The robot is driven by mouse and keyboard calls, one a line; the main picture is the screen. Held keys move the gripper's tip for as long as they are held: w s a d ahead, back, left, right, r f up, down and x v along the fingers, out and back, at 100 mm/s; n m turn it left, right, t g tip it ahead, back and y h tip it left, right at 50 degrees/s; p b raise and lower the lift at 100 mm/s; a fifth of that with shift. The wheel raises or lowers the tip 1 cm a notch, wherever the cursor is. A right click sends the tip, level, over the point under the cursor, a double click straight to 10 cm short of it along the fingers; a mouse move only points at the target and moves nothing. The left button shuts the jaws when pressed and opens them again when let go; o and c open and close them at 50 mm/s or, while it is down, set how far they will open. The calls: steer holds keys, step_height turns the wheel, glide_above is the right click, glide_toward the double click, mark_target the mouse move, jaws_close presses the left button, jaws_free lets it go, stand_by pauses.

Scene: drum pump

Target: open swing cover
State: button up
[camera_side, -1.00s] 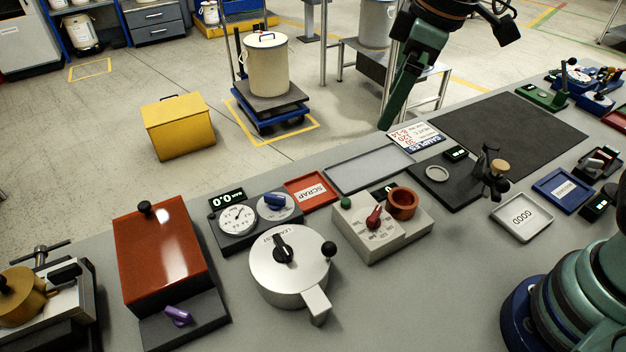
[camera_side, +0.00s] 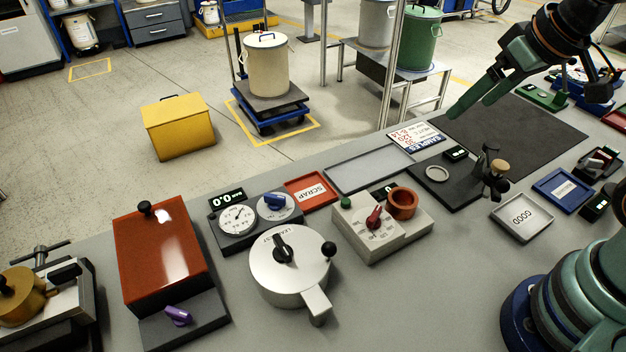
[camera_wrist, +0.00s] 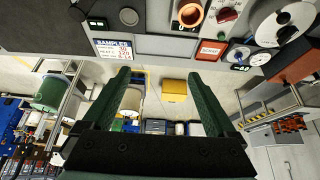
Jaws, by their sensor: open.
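A round silver leak-test pot (camera_side: 289,268) stands at the front middle of the bench in the side view. Its flat lid carries a black knob (camera_side: 283,248), a black ball (camera_side: 329,249) at the rim and a stub handle (camera_side: 317,304); the lid looks closed. A red box cover (camera_side: 160,250) with a black knob on top sits to its left and also looks closed. I cannot tell which one is the swing cover. My gripper (camera_side: 470,106) is open and empty, high near the bench's far edge, well away from both. Its two green fingers show apart in the wrist view (camera_wrist: 159,75).
A dial unit (camera_side: 256,217), a red scrap tray (camera_side: 312,190) and a white control box (camera_side: 372,228) with an orange cup stand close behind the pot. A grey tray (camera_side: 368,168) and a dark mat (camera_side: 515,125) lie farther back. The bench right of the pot is clear.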

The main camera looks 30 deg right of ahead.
steer(key=shift+a, duration=0.1)
steer(key=c, duration=0.4)
steer(key=m+g+h, duration=0.2)
steer(key=m+g, duration=0.5)
glide_above(328, 245)
steer(key=w+a, duration=0.1)
steer(key=a, duration=0.1)
steer(key=w+a+x, duration=0.1)
steer(key=x, duration=1.6)
steer(key=shift+w+f, duration=0.1)
steer(key=shift+f, duration=0.2)
jaws_close()
steer(key=shift+a, duration=0.1)
